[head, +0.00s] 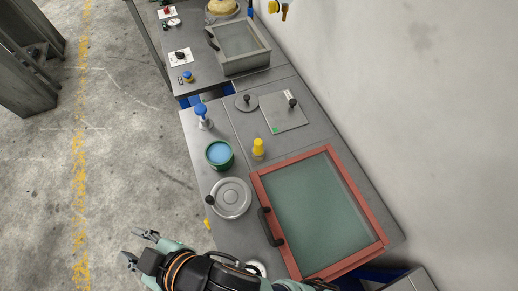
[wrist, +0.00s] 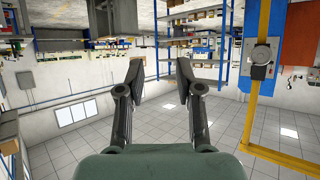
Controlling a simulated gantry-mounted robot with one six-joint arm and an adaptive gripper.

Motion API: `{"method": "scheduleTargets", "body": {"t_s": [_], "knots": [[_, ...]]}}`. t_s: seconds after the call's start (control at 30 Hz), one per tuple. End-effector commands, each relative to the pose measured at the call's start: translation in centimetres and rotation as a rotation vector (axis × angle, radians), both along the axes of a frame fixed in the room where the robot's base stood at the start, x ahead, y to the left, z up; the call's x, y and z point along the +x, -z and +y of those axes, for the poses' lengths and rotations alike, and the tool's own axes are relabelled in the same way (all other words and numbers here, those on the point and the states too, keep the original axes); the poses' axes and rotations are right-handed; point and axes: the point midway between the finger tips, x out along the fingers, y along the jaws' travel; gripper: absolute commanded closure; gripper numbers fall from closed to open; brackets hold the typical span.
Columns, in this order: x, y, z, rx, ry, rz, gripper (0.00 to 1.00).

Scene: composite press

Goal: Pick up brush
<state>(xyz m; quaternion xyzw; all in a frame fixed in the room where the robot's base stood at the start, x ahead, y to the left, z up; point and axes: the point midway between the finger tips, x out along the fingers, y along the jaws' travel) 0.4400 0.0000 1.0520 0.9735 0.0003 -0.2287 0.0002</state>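No brush can be made out for certain. A blue-topped upright item (head: 202,115) with a pale lower part stands near the bench's left edge, and a yellow-topped item (head: 258,148) stands beside the green can; either is too small to name surely. My gripper (head: 138,246) is at the lower left, over the floor and off the bench's left side. Its two fingers are spread with nothing between them. The wrist view shows the open, empty gripper (wrist: 160,78) facing the room, with no bench items near it.
The grey bench (head: 230,240) carries a green can (head: 218,155) with blue contents, a round metal lid (head: 231,198), a flat plate with a knob (head: 283,113) and a red-framed glass cover (head: 316,210). A grey glass-topped box (head: 238,45) stands farther back. A wall bounds the right.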

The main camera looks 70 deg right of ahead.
Motion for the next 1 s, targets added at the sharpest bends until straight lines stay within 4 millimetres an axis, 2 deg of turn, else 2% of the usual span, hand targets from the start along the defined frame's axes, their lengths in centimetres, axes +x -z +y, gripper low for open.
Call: {"method": "scheduleTargets", "body": {"t_s": [0.43,0.67,0.7,1.0], "knots": [[0.00,0.01,0.00,0.000,0.000,0.000,0.65],[0.00,0.00,0.00,0.000,0.000,0.000,0.28],[0.00,0.00,0.00,0.000,0.000,0.000,0.25],[0.35,0.13,-0.47,-0.010,0.005,0.013,0.25]]}}
